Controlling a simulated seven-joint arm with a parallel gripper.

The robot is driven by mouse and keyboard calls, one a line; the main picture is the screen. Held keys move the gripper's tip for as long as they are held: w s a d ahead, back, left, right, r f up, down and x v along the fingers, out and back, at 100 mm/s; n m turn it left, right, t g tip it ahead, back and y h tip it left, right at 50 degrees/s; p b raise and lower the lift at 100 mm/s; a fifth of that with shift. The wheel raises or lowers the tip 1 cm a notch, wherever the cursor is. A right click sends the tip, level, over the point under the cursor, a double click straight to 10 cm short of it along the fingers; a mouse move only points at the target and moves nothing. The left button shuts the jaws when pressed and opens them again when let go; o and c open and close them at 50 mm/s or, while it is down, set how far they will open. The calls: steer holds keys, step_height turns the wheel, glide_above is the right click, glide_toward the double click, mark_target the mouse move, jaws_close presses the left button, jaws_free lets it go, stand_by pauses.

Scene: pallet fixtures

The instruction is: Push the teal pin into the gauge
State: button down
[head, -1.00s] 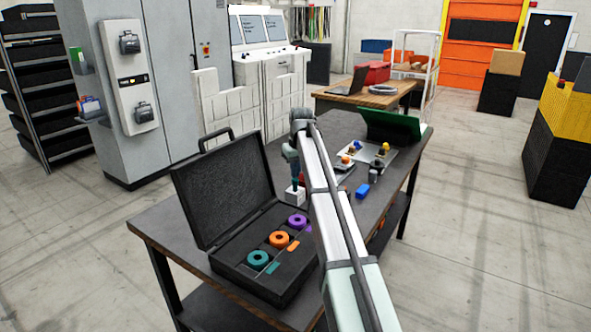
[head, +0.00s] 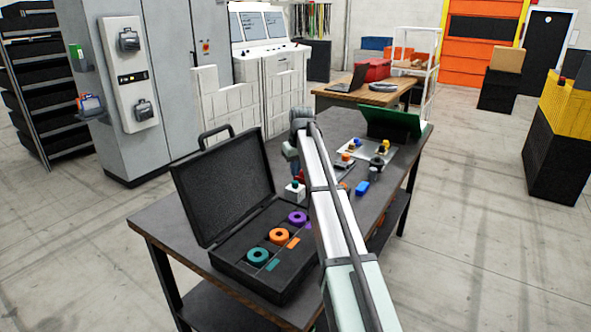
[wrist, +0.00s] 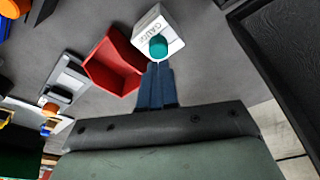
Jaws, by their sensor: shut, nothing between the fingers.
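The gauge (head: 295,195) is a small white block on the dark table, beside the open case. It also shows in the wrist view (wrist: 152,22), with lettering on its face. The teal pin (wrist: 158,47) stands at the gauge's top, its rounded teal end showing above the white face; how deep it sits cannot be told. In the head view the pin (head: 294,185) is a small teal spot on the block. My gripper (wrist: 157,68) has its blue fingers together and empty, with the tips close to the pin in the picture. In the head view it is above the gauge, partly hidden by my arm.
A red bin (wrist: 115,62) stands right beside the gauge. The open black case (head: 225,262) holds teal, orange and purple rings. A blue block (head: 362,188) and a light tray (head: 385,155) with small parts lie farther along the table.

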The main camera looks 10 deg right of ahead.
steer(key=shift+r, duration=0.15)
step_height(320, 180, up, 8)
stand_by(0.9)
